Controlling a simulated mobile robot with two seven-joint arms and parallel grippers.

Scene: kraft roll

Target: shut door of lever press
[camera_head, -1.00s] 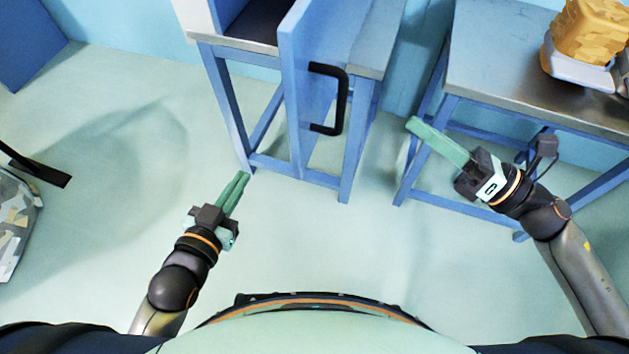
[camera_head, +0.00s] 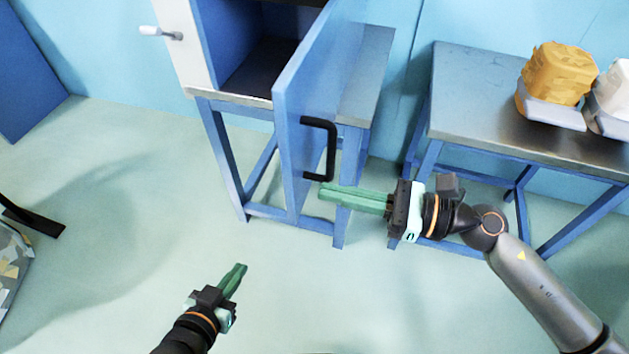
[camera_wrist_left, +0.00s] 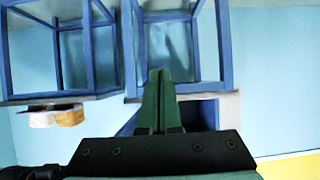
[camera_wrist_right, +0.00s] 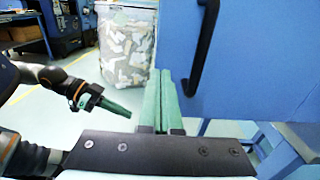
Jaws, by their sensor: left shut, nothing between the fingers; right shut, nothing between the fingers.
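The lever press is a blue and white cabinet on a blue stand. Its blue door (camera_head: 302,90) stands open toward me, with a black handle (camera_head: 331,150) on the face turned right. The dark inside of the press (camera_head: 262,68) shows left of the door. My right gripper (camera_head: 322,192) is shut and empty, its tips just below the handle in the head view. In the right wrist view the door (camera_wrist_right: 255,60) and handle (camera_wrist_right: 205,45) fill the right side, beside the fingers. My left gripper (camera_head: 242,267) is shut and empty, low over the floor.
A blue table (camera_head: 470,100) at the right bears an orange block (camera_head: 556,72) and a white block (camera_head: 614,88) on grey bases. A white knob (camera_head: 160,33) juts from the press's left side. A bin of scraps (camera_wrist_right: 127,45) shows in the right wrist view. The floor before me is clear.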

